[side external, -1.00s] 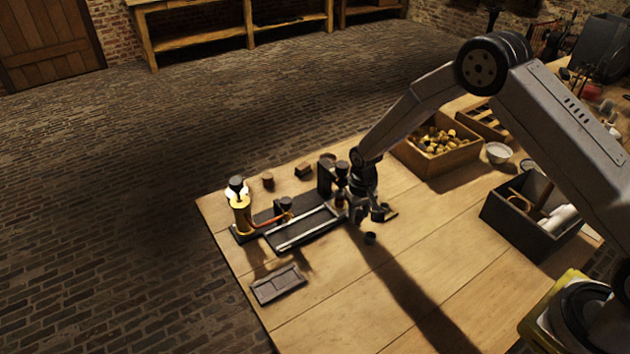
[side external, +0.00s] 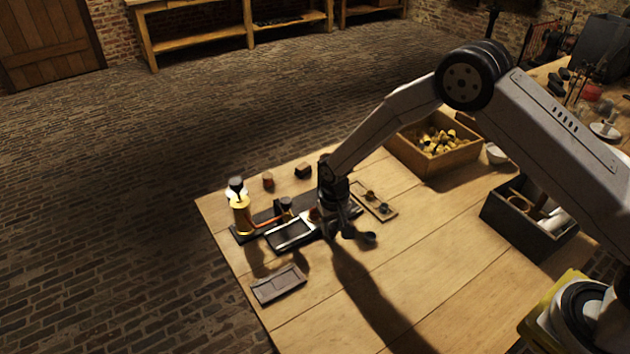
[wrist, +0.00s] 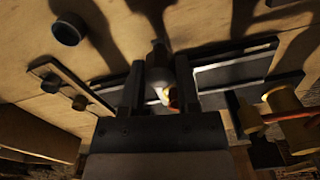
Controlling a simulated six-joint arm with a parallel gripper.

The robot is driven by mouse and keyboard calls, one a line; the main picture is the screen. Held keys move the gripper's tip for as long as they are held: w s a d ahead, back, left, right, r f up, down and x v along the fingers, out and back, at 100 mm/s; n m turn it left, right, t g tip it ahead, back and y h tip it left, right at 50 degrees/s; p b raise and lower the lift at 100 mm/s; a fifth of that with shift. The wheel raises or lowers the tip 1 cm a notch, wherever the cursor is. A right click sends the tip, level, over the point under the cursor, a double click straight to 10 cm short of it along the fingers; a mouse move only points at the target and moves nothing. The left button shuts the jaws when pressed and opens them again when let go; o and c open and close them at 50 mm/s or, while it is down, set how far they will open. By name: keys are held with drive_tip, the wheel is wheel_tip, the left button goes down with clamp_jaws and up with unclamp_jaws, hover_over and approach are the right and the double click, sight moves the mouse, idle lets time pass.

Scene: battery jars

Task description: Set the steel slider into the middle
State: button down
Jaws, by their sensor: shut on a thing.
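My gripper (side external: 340,228) is low over the right part of the dark slide base (side external: 245,236). In the wrist view its two fingers (wrist: 158,90) are closed on a dark upright piece (wrist: 158,72), which I take to be the steel slider, with a small bright and reddish spot low on it. In the side view the arm and fingers hide most of that piece. Pale metal rails (side external: 290,245) run along the base to the left of my gripper. I cannot tell whether the held piece touches the rails.
A small tray with round pieces (side external: 374,200) and a dark cup (side external: 368,237) lie right of my gripper.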

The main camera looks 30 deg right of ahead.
drive_tip(key=shift+c, duration=1.6)
unclamp_jaws()
drive_tip(key=shift+r, duration=0.2)
drive_tip(key=shift+r, duration=3.65)
drive_tip(key=shift+r, duration=0.1)
